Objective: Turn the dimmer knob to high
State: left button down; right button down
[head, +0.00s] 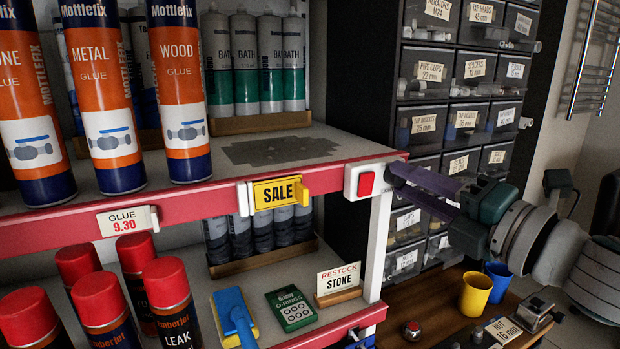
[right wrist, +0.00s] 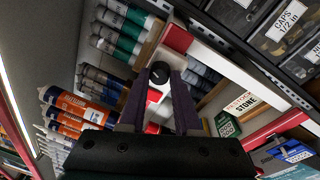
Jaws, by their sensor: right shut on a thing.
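The dimmer knob (right wrist: 160,72) is a round black knob in the right wrist view, between the tips of my right gripper (right wrist: 160,80). The two purple fingers are shut on its sides. In the head view my right gripper (head: 396,172) reaches in from the right to the end of the red-edged shelf. There the knob is hidden by the fingers, and I cannot read its setting. A white box with a red square face (head: 366,183) sits at the shelf corner, just left of the fingertips. My left gripper is not in view.
The red shelf edge (head: 230,199) carries a yellow SALE sign (head: 277,193) close by. Glue cartridges (head: 178,90) stand on the shelf. Drawer cabinets (head: 425,125) rise behind my right gripper. Yellow (head: 475,294) and blue (head: 498,281) cups stand on a bench below.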

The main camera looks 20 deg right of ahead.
jog(key=shift+a+r+m+h+p, duration=0.1)
jog(key=shift+m+h+p, duration=1)
jog(key=shift+m, duration=4.6)
jog(key=shift+a+m+h+p, duration=0.2)
jog(key=shift+m+p, duration=1.55)
jog(key=shift+m, duration=3.95)
jog(key=shift+d+r+m+h+p, duration=0.1)
jog(key=shift+m+h+p, duration=1.05)
jog(key=shift+m, duration=4.55)
jog(key=shift+y+p, duration=0.3)
jog(key=shift+y, duration=0.05)
jog(key=c, duration=0.6)
grip_release()
